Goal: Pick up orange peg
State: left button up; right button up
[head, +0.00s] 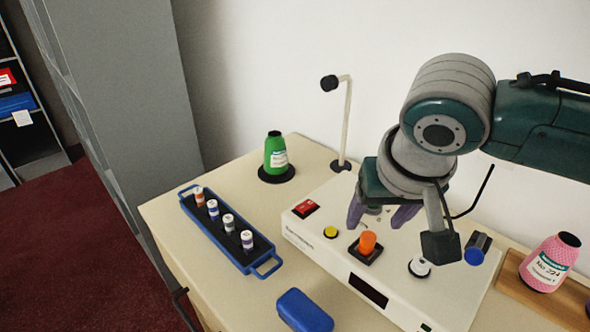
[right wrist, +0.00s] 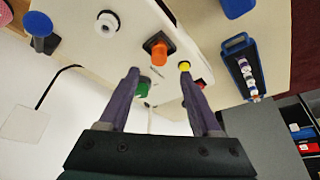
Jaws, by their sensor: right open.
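The orange peg (head: 367,243) stands upright in a dark square base on top of the white instrument box (head: 330,262). In the right wrist view the orange peg (right wrist: 159,53) shows just beyond the fingertips, roughly between them. My right gripper (head: 380,218) is open and empty, its purple fingers pointing down above the box, a little behind the peg in the head view. The two spread fingers of the right gripper (right wrist: 160,76) also show in the wrist view. The peg appears clear of both fingers. My left gripper is not in view.
Around the peg are a yellow button (head: 330,232), a red switch (head: 305,208), a white knob (head: 419,266) and a blue-ended cylinder (head: 475,250). A blue tray (head: 211,242) holds several vials. A green cone (head: 275,155), pink cone (head: 548,264) and blue box (head: 303,310) stand nearby.

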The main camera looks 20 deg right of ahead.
aim_at(369, 237)
jog(key=x, duration=0.4)
jog(key=shift+s+f+b, duration=0.2)
jog(key=shift+s+b, duration=0.1)
jog(key=shift+s, duration=0.1)
jog(key=shift+w+f, duration=0.2)
jog(key=shift+f, duration=0.25)
jog(key=shift+c, duration=0.3)
grip_shut()
